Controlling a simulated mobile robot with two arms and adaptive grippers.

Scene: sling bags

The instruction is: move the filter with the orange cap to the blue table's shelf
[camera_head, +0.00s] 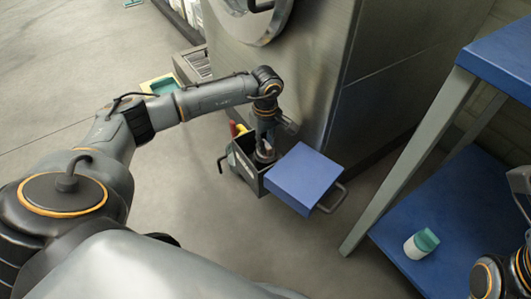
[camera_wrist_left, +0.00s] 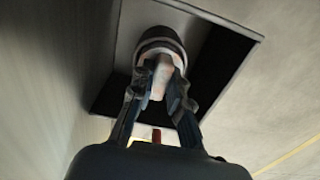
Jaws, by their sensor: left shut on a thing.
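My left gripper (camera_head: 265,150) reaches down at the open dark box (camera_head: 246,172) beside the large metal cabinet. In the left wrist view the left gripper (camera_wrist_left: 162,82) is shut on a canister-like thing, likely the filter (camera_wrist_left: 161,42). It has a pale pinkish part between the fingers and a dark rounded end beyond, over the grey-rimmed box opening. I see no clear orange cap on it. The blue table (camera_head: 505,55) stands at the right. Its lower blue shelf (camera_head: 398,215) holds a white canister with a teal cap (camera_head: 421,243). My right gripper is not visible.
A blue square top (camera_head: 303,178) with a metal handle sits right of the dark box. Yellow and red items (camera_head: 238,129) show at the box's left. The metal cabinet (camera_head: 335,60) stands behind. The table's grey leg (camera_head: 400,175) borders the shelf; much of the shelf is bare.

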